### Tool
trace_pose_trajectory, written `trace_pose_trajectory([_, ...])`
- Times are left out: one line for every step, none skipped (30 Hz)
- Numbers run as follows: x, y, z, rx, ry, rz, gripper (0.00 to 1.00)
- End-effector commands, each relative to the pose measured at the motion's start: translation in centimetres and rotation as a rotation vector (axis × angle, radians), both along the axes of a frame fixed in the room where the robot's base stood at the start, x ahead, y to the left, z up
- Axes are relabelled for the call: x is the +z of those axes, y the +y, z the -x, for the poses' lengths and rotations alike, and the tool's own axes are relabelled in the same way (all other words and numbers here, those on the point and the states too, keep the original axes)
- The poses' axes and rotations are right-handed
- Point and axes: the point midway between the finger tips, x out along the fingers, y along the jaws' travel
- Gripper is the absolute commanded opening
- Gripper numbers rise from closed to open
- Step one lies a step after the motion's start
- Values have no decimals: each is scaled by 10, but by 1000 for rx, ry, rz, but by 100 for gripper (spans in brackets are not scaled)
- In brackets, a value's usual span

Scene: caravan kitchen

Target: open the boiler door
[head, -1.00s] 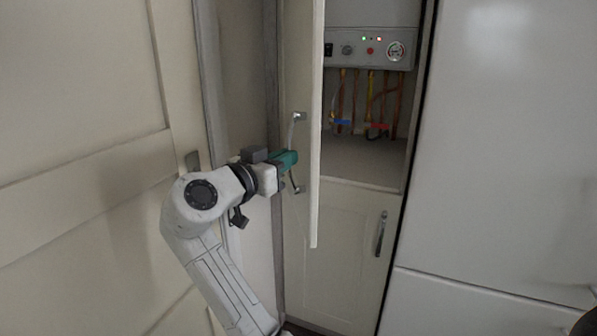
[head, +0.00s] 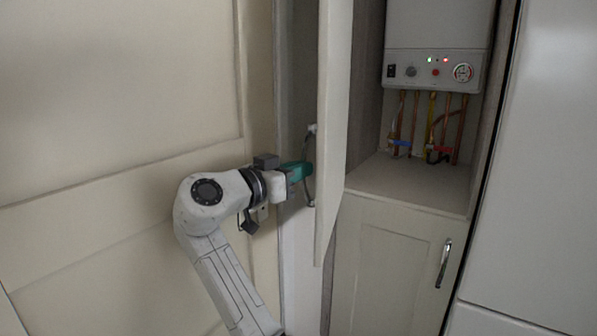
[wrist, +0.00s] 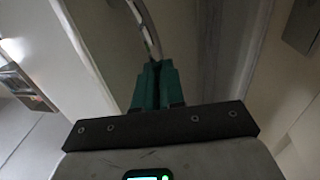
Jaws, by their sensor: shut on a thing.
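The boiler door (head: 336,120) is a cream panel standing well open, swung out toward me and seen nearly edge-on in the head view. Its curved metal handle (head: 309,170) is on the left-hand face. My gripper (head: 308,171) reaches it from the left, with green fingers shut on the handle. In the wrist view the handle (wrist: 143,22) runs up from between the closed green fingers (wrist: 156,72). The white boiler (head: 435,50) shows inside the cupboard, with lit lamps, a gauge and pipes below. The door's edge hides part of the handle and fingertips.
A lower cupboard door (head: 385,265) with its own metal handle (head: 443,263) is shut below the boiler shelf (head: 415,184). A tall white panel (head: 545,170) stands close on the right. A cream panelled wall or door (head: 120,110) is on the left.

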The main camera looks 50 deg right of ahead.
Motion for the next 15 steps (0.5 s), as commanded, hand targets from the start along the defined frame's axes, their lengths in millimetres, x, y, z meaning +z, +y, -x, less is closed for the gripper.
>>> trace_pose_trajectory([0,-5,1,-3,1,-4,0])
trace_pose_trajectory([0,-5,1,-3,1,-4,0])
trace_pose_trajectory([0,-5,1,-4,1,-4,12])
trace_pose_trajectory([0,-5,1,-4,1,-4,15])
trace_pose_trajectory([0,-5,1,-4,1,-4,17])
trace_pose_trajectory([0,-5,1,-4,1,-3,19])
trace_pose_trajectory([0,-4,1,-3,1,-3,19])
trace_pose_trajectory([0,-4,1,-3,1,-3,19])
trace_pose_trajectory([0,-3,1,-2,1,-2,19])
trace_pose_trajectory([0,-3,1,-2,1,-2,19])
trace_pose_trajectory([0,-3,1,-2,1,-2,19])
trace_pose_trajectory([0,-2,1,-2,0,-2,19])
trace_pose_trajectory([0,-1,1,-1,0,-2,19])
trace_pose_trajectory([0,0,0,-1,0,-1,19])
trace_pose_trajectory([0,3,-1,0,0,-1,19])
